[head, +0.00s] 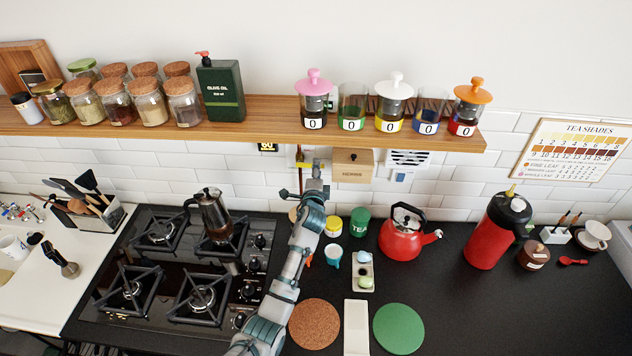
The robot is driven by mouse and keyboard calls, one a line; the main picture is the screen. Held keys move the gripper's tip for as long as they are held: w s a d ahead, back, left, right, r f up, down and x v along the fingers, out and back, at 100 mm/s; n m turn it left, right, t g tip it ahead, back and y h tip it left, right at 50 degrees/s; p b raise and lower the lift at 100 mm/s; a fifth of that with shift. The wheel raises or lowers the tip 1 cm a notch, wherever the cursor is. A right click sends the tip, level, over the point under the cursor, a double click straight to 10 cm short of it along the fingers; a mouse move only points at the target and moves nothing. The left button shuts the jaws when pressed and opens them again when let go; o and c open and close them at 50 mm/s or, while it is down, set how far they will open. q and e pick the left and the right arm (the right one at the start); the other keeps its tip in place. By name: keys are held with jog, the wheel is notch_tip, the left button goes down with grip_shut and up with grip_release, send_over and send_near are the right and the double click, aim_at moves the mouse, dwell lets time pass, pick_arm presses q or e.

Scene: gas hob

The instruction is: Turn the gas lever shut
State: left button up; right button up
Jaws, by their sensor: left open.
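My right gripper is not in view.
The wooden shelf (262,122) with jars and dispensers overhangs the wall. A wooden box (353,164) is right of the pipe. The gas hob (150,262) with a moka pot (211,213) is left of my arm. A red kettle (402,235) stands to the right.

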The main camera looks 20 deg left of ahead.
pick_arm(q)
jog(key=v, duration=1.1)
jog(key=shift+w, duration=0.1)
